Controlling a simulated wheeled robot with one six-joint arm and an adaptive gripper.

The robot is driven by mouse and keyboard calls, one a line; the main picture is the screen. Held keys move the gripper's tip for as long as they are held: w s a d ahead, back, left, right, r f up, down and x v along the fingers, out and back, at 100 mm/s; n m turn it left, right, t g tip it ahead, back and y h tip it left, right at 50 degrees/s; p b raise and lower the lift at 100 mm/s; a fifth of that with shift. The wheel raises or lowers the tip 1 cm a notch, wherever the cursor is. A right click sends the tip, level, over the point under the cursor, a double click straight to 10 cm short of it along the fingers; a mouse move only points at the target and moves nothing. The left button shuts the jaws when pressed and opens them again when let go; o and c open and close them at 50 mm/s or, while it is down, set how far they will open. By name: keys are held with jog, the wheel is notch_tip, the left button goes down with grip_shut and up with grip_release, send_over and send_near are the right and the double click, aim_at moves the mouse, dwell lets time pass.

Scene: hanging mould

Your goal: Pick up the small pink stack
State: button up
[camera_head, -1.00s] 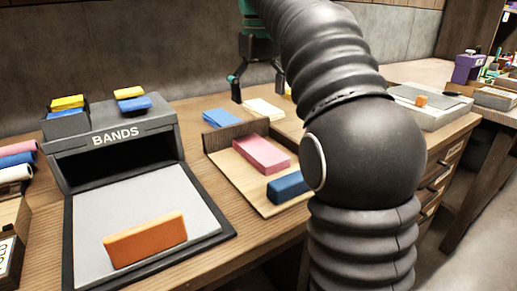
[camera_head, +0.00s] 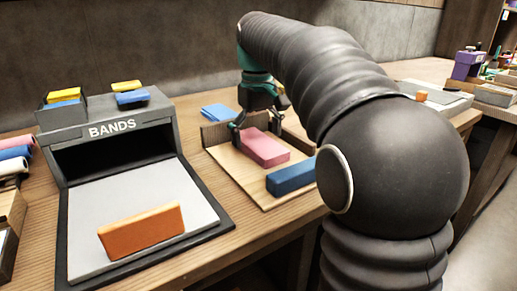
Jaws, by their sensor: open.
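The pink stack (camera_head: 265,150) is a flat pink block lying on a wooden tray (camera_head: 240,169) in the middle of the table. My gripper (camera_head: 257,128) is low over the tray at the far end of the pink stack, pointing down. Its dark fingers are spread, one at the left of the stack's far end and one at the right. I cannot tell whether they touch the stack. The stack's far end is partly hidden by the gripper.
A blue block (camera_head: 290,178) lies on the same tray, close in front of the pink stack. A dark BANDS box (camera_head: 110,130) with a grey pad (camera_head: 140,217) and an orange block (camera_head: 141,230) stands at the left. Blue sheets (camera_head: 219,111) lie behind the tray.

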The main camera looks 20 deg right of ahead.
jog(key=shift+f, duration=0.25)
jog(key=c, duration=1.3)
jog(key=shift+r, duration=0.15)
